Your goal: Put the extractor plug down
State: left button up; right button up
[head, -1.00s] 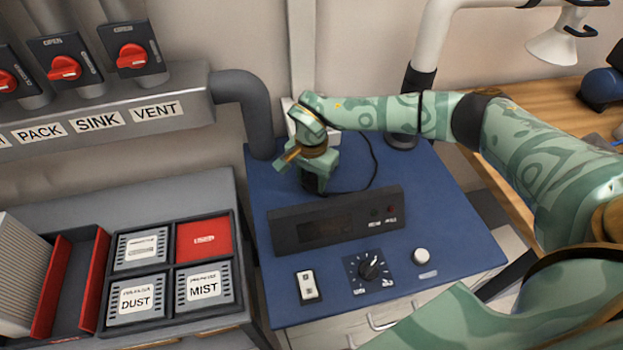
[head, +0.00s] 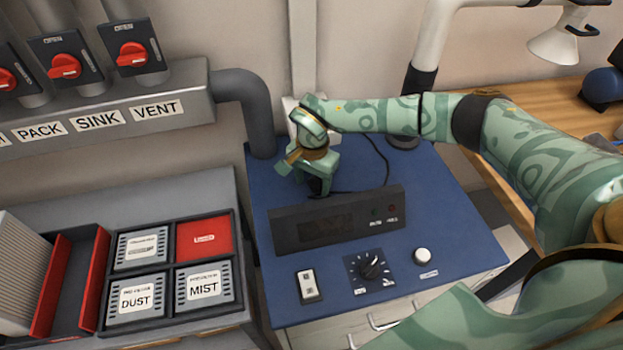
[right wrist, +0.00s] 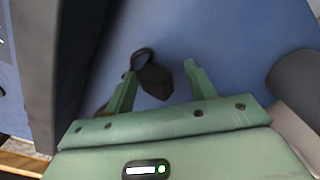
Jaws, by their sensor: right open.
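The black extractor plug (right wrist: 155,82) shows in the right wrist view, against the blue bench top, between and just beyond the fingertips. A dark looped cord (right wrist: 140,57) runs from it. My right gripper (right wrist: 158,80) is open, with a finger on either side of the plug and visible space beside it. In the head view my right gripper (head: 318,186) points down low over the blue unit (head: 455,215), behind the dark display panel (head: 335,220). The plug is largely hidden there; the cord (head: 385,160) curves out to the right. My left gripper is out of view.
A grey pipe (head: 245,95) rises at the unit's left rear. A white post with a dark foot (head: 421,80) stands behind my arm. A tray of filter cartridges (head: 205,287) is at left. Blue surface right of the panel is clear.

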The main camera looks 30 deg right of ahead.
aim_at(314, 180)
notch_tip(314, 180, up, 13)
jog(key=p, duration=0.3)
jog(key=shift+s+d+f, duration=0.1)
jog(key=shift+f, duration=0.05)
dwell(0.3)
